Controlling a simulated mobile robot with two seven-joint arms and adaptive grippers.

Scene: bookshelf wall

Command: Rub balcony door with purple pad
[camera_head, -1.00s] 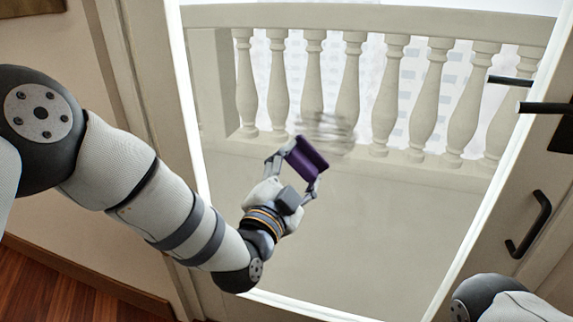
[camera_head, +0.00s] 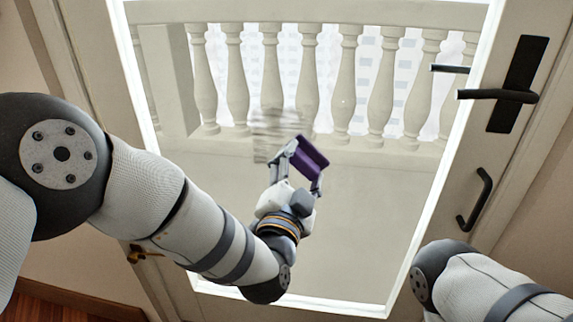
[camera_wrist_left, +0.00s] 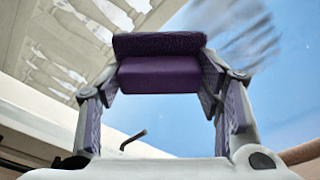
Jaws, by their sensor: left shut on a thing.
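The balcony door (camera_head: 388,275) has a large glass pane in a pale frame. A grey streaky smudge (camera_head: 272,132) is on the pane, and it also shows blurred in the wrist view (camera_wrist_left: 240,40). My left gripper (camera_head: 308,160) is shut on the purple pad (camera_head: 312,155), which is tilted and just right of and below the smudge. In the wrist view the pad (camera_wrist_left: 158,75) spans between the fingers. I cannot tell whether the pad touches the glass. My right arm (camera_head: 465,285) shows at the bottom right; its gripper is out of view.
A black lever handle (camera_head: 497,95) and a black pull handle (camera_head: 474,200) are on the door's right side. A brass fitting (camera_head: 138,255) is at the lower left. Behind the glass stands a balustrade (camera_head: 307,85).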

